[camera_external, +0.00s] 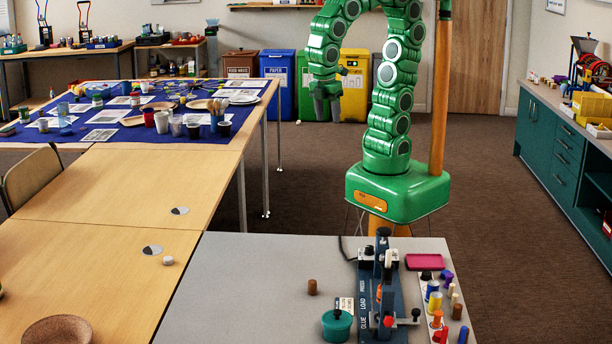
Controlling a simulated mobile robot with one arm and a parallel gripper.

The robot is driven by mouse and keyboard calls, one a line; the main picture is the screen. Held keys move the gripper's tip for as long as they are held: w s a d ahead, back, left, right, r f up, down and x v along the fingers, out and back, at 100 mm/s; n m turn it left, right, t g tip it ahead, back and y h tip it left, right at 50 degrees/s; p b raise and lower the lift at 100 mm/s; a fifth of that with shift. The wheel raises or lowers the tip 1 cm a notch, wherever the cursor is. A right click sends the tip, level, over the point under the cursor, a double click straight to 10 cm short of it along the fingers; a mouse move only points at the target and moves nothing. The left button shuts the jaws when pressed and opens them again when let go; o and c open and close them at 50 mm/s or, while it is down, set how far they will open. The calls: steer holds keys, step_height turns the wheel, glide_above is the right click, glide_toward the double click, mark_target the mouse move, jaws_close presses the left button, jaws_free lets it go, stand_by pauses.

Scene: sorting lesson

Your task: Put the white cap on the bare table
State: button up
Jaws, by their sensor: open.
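A small white round piece (168,261), which looks like the white cap, lies on the wooden table (110,195) at the left. It sits just beside a black-and-white disc mark (152,250). My gripper (327,118) hangs pointing down from the raised green arm, high up and far from the white piece. It holds nothing that I can see, and its fingers are too small to make out well.
A grey table (250,270) in front bears a blue press fixture (377,290), a teal pot (337,325), a brown cylinder (312,287), a magenta tray (424,262) and several coloured pegs. A cork bowl (57,330) stands at the lower left. A cluttered blue cloth (75,128) covers the far table.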

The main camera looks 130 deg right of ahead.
steer(key=s+f+m, duration=0.2)
steer(key=s+m, duration=0.1)
steer(key=s, duration=0.8)
steer(key=shift+a+f, duration=0.35)
